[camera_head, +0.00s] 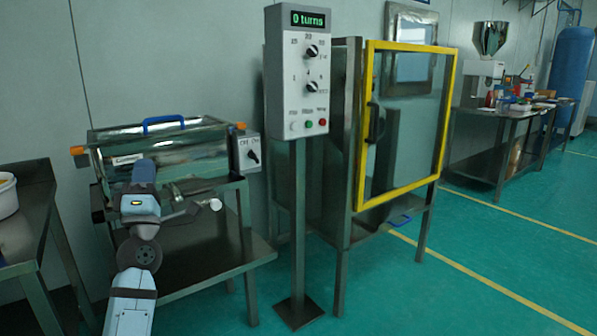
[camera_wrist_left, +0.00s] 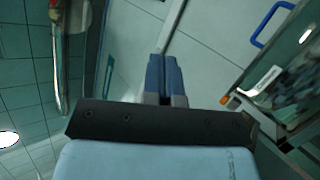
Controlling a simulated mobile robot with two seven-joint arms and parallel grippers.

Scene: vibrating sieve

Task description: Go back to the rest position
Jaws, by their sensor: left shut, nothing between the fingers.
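My left arm comes in from the bottom left in the head view. My left gripper (camera_head: 145,172) is raised in front of the shiny metal machine (camera_head: 195,155) with a blue lid handle (camera_head: 163,124). In the left wrist view its two blue-grey fingers (camera_wrist_left: 165,78) are together with nothing between them. The blue handle (camera_wrist_left: 272,22) shows at the upper right there, apart from the fingers. In the head view I cannot tell whether the gripper touches the machine. My right gripper is in neither view.
A control post (camera_head: 300,110) reading "0 turns" stands right of the machine. Beside it is a cabinet with a yellow-framed door (camera_head: 364,120). A metal table (camera_head: 30,215) with a white container (camera_head: 7,195) is at the left. Green floor (camera_head: 480,270) is clear at the right.

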